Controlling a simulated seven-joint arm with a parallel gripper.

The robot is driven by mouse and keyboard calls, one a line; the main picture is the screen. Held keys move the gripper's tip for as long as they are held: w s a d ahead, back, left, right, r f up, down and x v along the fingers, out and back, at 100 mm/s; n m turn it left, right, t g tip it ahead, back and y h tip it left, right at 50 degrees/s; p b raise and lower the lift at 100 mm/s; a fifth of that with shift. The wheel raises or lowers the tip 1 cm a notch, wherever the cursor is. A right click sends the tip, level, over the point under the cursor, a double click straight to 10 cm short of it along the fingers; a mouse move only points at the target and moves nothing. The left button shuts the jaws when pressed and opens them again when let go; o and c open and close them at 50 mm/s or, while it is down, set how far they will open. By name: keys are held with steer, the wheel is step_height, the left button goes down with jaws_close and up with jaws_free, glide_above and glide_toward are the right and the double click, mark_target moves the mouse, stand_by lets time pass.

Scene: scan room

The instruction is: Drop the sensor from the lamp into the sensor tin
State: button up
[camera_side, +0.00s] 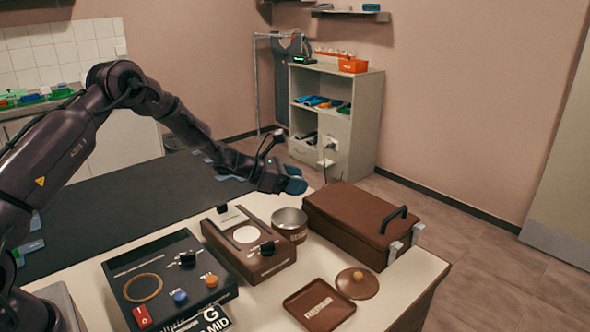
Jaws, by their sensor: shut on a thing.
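The sensor tin (290,226) is a round, open metal tin with a tan label, standing on the pale table beside the large brown case. My gripper (294,181) has blue fingertips and is high above the table, just over and behind the tin in the picture. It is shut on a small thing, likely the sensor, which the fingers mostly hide. The lamp appears to be the brown box (283,260) with a round white disc on top, left of the tin.
A brown case (352,217) with a black handle stands right of the tin. A black control box (125,270) with knobs is at left. A dark mat (130,205) lies behind.

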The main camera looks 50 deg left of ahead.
steer(key=shift+f, duration=2.2)
steer(key=o, duration=1)
steer(key=shift+o, duration=0.2)
steer(key=v, duration=1.3)
